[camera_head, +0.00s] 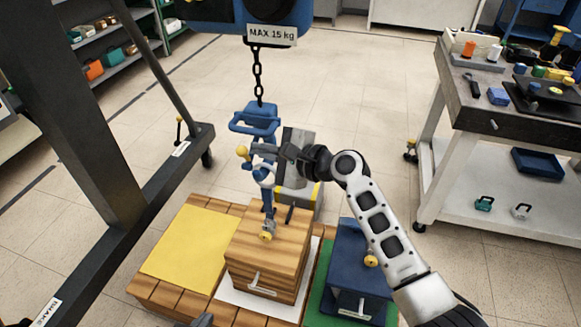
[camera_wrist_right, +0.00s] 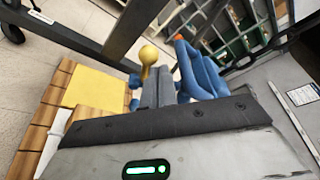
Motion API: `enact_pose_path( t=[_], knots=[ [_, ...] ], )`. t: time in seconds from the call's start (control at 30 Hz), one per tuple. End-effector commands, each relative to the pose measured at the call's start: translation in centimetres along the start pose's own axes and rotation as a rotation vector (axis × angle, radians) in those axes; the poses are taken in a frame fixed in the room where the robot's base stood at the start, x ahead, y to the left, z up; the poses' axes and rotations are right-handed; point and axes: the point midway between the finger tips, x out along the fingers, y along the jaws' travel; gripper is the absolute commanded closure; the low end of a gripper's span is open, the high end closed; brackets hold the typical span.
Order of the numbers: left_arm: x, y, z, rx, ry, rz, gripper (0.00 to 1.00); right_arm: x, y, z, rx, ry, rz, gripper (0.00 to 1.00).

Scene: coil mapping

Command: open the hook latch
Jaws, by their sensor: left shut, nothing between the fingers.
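The blue hook (camera_head: 258,116) hangs from a chain, its latch ending in a yellow ball knob (camera_head: 242,152). The knob also shows in the right wrist view (camera_wrist_right: 149,55), with blue hook parts (camera_wrist_right: 198,75) to its right. My right gripper (camera_head: 262,150) reaches in from the right at the hook. Its grey fingers (camera_wrist_right: 157,90) look close together, just below the knob. I cannot see any part of the latch between them. A dark tip at the bottom edge looks like my left gripper (camera_head: 203,320), mostly out of frame, away from the hook.
Below the hook stands a wooden block (camera_head: 268,250) with a handle and yellow-knobbed top fitting. A yellow mat (camera_head: 190,242) lies left of it, and a blue block (camera_head: 350,270) stands right. A workbench (camera_head: 470,115) is at right, a dark frame (camera_head: 85,130) at left.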

Motion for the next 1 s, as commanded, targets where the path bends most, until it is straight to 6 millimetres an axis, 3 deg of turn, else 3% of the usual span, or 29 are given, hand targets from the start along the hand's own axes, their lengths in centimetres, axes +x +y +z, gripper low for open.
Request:
enact_pose_path(
  t=[0.2, 1.0],
  knots=[
    [-0.26, -0.05, -0.18, 0.0, -0.003, -0.002, 1.0, 0.64, -0.49, 0.88, -0.003, -0.015, 0.007, 1.0],
    [-0.17, -0.17, -0.12, -0.001, -0.005, -0.005, 1.0, 0.64, -0.54, 0.81, -0.003, -0.014, 0.009, 1.0]
  ],
)
